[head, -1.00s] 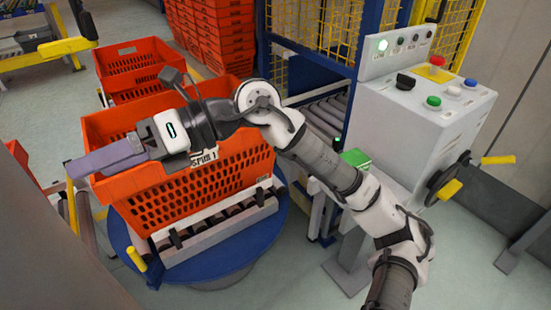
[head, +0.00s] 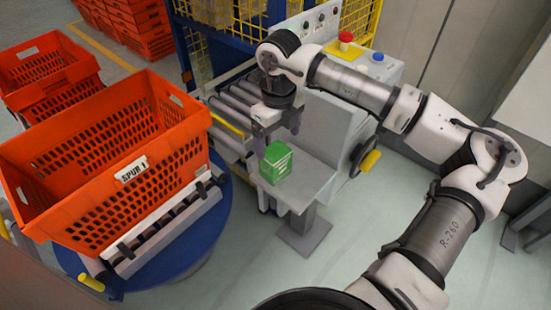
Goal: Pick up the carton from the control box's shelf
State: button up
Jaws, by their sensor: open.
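The green carton (head: 276,166) stands on the grey shelf (head: 312,184) at the front of the control box (head: 345,120), near the shelf's left end. My gripper (head: 277,143) points down at the carton from above, its purple-grey fingers at the carton's top. It is open, and one finger overlaps the carton's upper left in the picture. I cannot tell whether the fingers touch the carton. My arm covers part of the control box's panel and buttons.
A large orange tote (head: 85,185) stands on a roller stand over a blue round turntable (head: 190,255) at left. Another orange tote (head: 48,75) is behind it. A roller conveyor (head: 235,103) lies just behind the shelf. Yellow mesh guarding rises at the back.

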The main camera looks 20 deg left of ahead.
aim_at(276, 151)
notch_tip(276, 151, down, 3)
jog(key=shift+r, duration=0.15)
jog(key=shift+a+f+p, duration=0.2)
jog(key=shift+f+p, duration=0.5)
jog(key=shift+f, duration=0.65)
jog(key=shift+a+f+p, duration=0.15)
jog(key=shift+f+p, duration=0.5)
jog(key=shift+f, duration=0.65)
jog(key=c, duration=1.2)
jog(key=shift+r, duration=0.1)
jog(key=shift+c, duration=0.2)
